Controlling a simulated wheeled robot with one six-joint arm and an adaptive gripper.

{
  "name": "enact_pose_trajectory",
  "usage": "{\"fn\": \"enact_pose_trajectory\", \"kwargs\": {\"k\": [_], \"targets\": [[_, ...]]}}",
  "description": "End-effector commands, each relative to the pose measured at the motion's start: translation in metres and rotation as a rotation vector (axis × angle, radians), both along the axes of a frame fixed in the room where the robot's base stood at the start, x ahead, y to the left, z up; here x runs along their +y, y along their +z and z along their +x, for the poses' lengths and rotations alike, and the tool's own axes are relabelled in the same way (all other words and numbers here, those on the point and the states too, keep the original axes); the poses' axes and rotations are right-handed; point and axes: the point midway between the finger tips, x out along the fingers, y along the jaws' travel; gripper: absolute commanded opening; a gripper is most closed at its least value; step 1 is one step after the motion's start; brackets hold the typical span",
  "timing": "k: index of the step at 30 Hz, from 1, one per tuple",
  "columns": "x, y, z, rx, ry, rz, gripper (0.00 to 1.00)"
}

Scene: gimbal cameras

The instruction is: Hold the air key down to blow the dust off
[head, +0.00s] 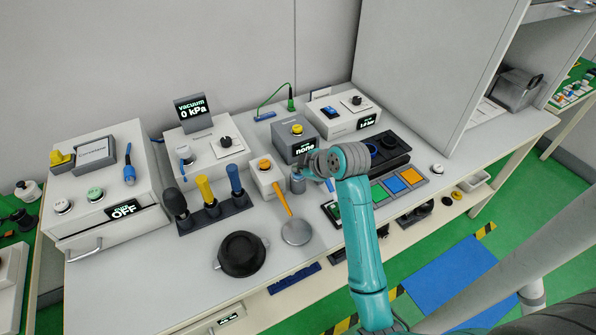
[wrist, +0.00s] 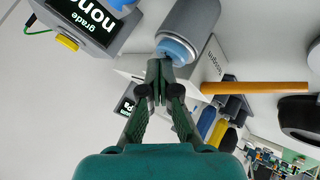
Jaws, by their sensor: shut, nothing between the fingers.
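My gripper (wrist: 159,72) is shut and empty, its fingertips together beside the light blue tip (wrist: 177,48) of a grey cylinder (wrist: 195,25) in the wrist view. The tips look very close to this blue part; I cannot tell whether they touch it. In the head view the grey cylinder (head: 298,185) is beside my wrist, which hides my fingertips. No part is readably marked as the air key, and no dust can be made out. A white box with an orange button (head: 264,164) is just left of the cylinder.
A grey box (head: 296,130) with a yellow button and a "none" display stands behind. An orange-handled round disc (head: 297,231) and a black pan (head: 242,254) lie in front. Yellow, blue and black handles stand in a rack (head: 213,217) at left. Coloured tiles (head: 397,184) lie at right.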

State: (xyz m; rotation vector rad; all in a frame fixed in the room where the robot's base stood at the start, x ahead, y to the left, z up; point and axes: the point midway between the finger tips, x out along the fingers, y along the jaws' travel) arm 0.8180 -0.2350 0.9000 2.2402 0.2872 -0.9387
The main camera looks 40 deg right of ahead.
Motion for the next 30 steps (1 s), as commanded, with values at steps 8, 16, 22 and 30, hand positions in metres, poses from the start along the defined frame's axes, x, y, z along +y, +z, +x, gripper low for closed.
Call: {"fn": "enact_pose_trajectory", "kwargs": {"k": [8, 16, 22, 30], "targets": [[0.000, -0.001, 0.000, 0.001, 0.000, 0.000, 0.00], [0.000, 0.002, 0.000, 0.000, 0.000, 0.000, 0.00], [0.000, 0.012, 0.000, 0.000, 0.000, 0.000, 0.00], [0.000, 0.019, 0.000, 0.001, 0.001, 0.001, 0.00]]}}
